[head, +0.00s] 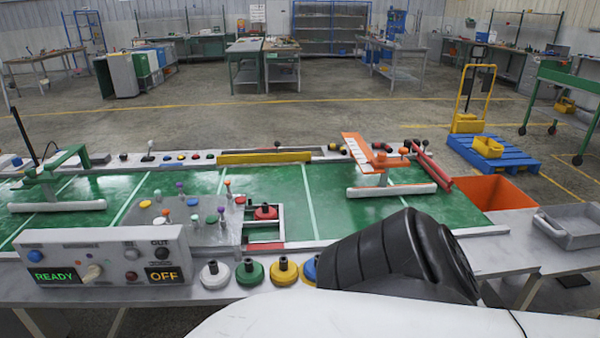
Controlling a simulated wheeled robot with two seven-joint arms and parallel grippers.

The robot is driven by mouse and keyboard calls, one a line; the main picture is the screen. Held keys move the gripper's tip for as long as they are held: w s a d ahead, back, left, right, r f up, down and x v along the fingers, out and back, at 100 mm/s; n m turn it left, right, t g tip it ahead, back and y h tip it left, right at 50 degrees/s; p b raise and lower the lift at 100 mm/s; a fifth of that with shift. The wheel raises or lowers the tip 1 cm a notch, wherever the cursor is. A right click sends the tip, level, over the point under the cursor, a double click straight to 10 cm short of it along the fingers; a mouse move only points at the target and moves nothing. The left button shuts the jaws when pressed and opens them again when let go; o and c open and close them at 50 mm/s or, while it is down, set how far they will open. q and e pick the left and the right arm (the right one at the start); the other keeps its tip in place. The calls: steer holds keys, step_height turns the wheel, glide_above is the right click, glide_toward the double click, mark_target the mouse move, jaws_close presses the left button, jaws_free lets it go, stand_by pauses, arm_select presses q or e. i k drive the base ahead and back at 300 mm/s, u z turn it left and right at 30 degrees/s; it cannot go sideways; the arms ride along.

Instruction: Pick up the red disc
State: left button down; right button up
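A red disc (265,213) with a dark knob on top sits on the green table surface, at the right side of a grey board (185,222) with several coloured pegs. A red and white frame (264,246) lies just in front of it. Along the front edge stand a white disc (215,275), a green disc (249,273), a yellow disc (284,271) and a partly hidden blue disc (310,269), with dark knobs. Neither of my grippers shows. A dark ribbed part, apparently of my arm, covers the front right of the table.
A control box (108,257) reading READY and OFF stands at the front left. An orange bar on a stand (362,152) and a green stand (55,165) rise from the table. An orange bin (490,192) and grey tray (570,226) are at right.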

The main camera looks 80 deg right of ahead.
mark_target(265, 212)
steer(key=k, duration=0.2)
steer(key=z, duration=1.2)
